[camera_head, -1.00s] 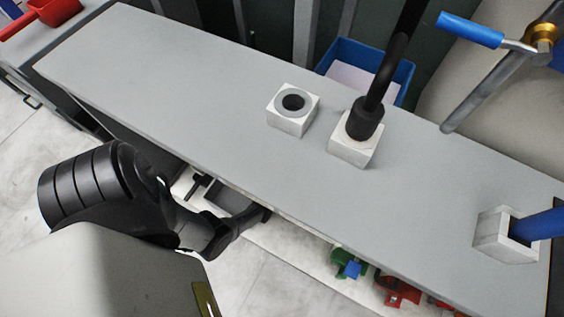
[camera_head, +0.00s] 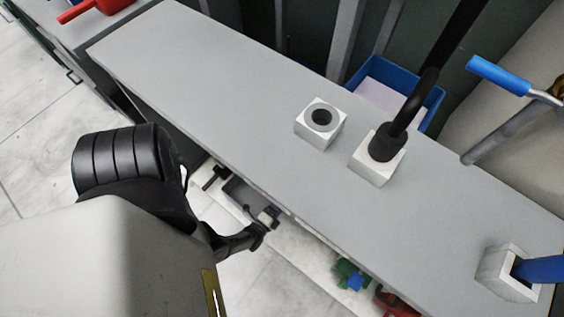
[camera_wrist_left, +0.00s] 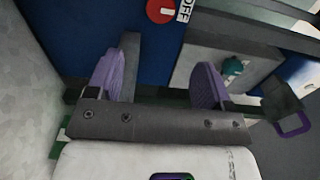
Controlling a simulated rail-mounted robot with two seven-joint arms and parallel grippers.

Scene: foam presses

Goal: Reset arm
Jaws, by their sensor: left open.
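My left arm comes in from the left in the head view, bent beside the front edge of the grey bench (camera_head: 230,90). My left gripper (camera_head: 268,218) is low, by the front edge of the bench, and small there. In the left wrist view my left gripper (camera_wrist_left: 157,85) shows two purple-padded fingers wide apart, with nothing between them. Beyond the fingers is a blue panel (camera_wrist_left: 75,35) with a red round knob (camera_wrist_left: 160,11) and an OFF label. My right gripper is not in view.
A blue bin (camera_head: 427,90) is behind. Green and red parts (camera_head: 352,275) lie below the front edge. The bench's left half is clear.

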